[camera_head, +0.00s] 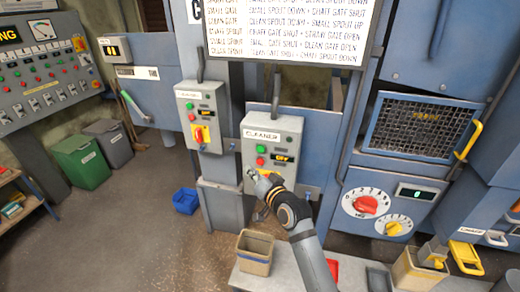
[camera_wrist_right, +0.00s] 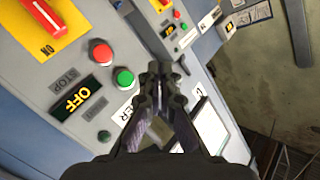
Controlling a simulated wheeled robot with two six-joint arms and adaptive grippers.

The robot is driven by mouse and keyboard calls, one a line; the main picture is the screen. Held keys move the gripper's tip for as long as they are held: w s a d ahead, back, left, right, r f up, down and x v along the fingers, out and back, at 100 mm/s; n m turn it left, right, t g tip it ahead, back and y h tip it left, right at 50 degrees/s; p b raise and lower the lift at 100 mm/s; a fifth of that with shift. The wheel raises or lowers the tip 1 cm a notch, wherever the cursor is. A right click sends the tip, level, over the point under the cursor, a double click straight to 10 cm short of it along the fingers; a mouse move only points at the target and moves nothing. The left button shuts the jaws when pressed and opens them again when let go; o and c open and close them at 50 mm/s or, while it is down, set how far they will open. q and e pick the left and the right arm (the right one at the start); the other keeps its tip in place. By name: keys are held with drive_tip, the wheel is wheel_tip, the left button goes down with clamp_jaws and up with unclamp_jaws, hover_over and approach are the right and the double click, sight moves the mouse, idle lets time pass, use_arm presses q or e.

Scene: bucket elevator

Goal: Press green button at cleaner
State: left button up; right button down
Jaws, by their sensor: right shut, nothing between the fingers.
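My right gripper (camera_head: 251,174) is shut and empty, in front of the box's lower left part, below the buttons. It also shows in the right wrist view (camera_wrist_right: 162,72). I cannot tell whether it touches the box. My left gripper is not in view.
A similar control box (camera_head: 202,118) with its own buttons stands left of the cleaner box. A tan bin (camera_head: 255,253) stands on a grey bench below my right arm. A dial panel (camera_head: 375,207) is at the right, and a blue bin (camera_head: 186,201) is on the floor.

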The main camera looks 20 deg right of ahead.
sight(260, 149)
drive_tip(key=shift+f, duration=0.1)
drive_tip(key=shift+w+d+b, duration=0.55)
drive_tip(key=shift+w+d, duration=0.3)
drive_tip(key=shift+w, duration=0.35)
drive_tip(key=shift+w+d+b, duration=0.55)
drive_tip(key=shift+w+d, duration=0.25)
drive_tip(key=shift+w, duration=0.45)
drive_tip(key=shift+w+d+b, duration=0.55)
drive_tip(key=shift+w+d, duration=0.3)
drive_tip(key=shift+w, duration=0.35)
drive_tip(key=shift+w, duration=0.1)
drive_tip(key=shift+w+d, duration=0.2)
drive_tip(key=shift+w, duration=0.05)
